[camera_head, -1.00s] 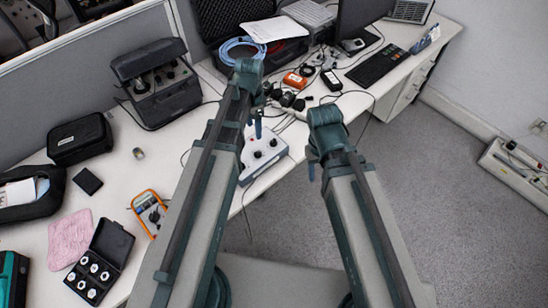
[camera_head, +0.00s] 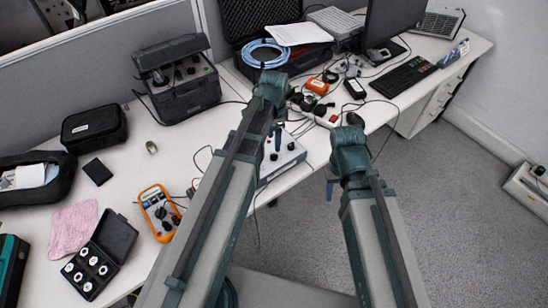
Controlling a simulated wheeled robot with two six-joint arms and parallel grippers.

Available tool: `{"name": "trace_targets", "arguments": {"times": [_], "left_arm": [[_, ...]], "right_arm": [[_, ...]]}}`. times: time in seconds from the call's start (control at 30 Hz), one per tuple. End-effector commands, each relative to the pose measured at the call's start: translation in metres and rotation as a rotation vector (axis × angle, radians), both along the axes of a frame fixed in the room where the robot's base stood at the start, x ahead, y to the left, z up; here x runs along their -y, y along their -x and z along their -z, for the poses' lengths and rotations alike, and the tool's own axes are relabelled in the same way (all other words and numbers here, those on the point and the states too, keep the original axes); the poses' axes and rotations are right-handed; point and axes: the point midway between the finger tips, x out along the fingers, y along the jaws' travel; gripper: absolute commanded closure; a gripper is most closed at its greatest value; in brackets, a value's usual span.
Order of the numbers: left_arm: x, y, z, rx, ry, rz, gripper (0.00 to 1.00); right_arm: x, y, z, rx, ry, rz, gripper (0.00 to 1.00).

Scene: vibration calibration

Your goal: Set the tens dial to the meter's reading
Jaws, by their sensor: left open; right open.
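An orange handheld meter (camera_head: 160,212) with a dark dial lies on the desk at the left of centre; its reading is too small to make out. A light grey box with dark knobs (camera_head: 285,160) sits at the desk's front edge, partly hidden by my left arm; its dial markings cannot be read. My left gripper (camera_head: 272,143) points down in front of or over this box, open; I cannot tell whether it touches a knob. My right gripper (camera_head: 330,189) is open and empty in front of the desk edge, over the floor.
A black instrument case (camera_head: 180,85) and a black pouch (camera_head: 94,128) stand at the back left. An open box of white-topped pieces (camera_head: 98,262) lies next to a pink cloth (camera_head: 73,228). Cables clutter the desk behind the grey box.

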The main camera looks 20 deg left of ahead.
Motion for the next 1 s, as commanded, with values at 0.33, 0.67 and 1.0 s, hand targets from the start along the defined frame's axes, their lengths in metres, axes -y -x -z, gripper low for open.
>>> {"name": "trace_targets", "arguments": {"times": [0.33, 0.67, 1.0], "left_arm": [[0.000, 0.000, 0.058, 0.000, 0.000, 0.000, 0.36], [0.000, 0.000, 0.076, 0.000, 0.000, 0.000, 0.36], [0.000, 0.000, 0.074, 0.000, 0.000, 0.000, 0.59]], "right_arm": [[0.000, 0.000, 0.058, 0.000, 0.000, 0.000, 0.50], [0.000, 0.000, 0.076, 0.000, 0.000, 0.000, 0.50], [0.000, 0.000, 0.074, 0.000, 0.000, 0.000, 0.50]]}}
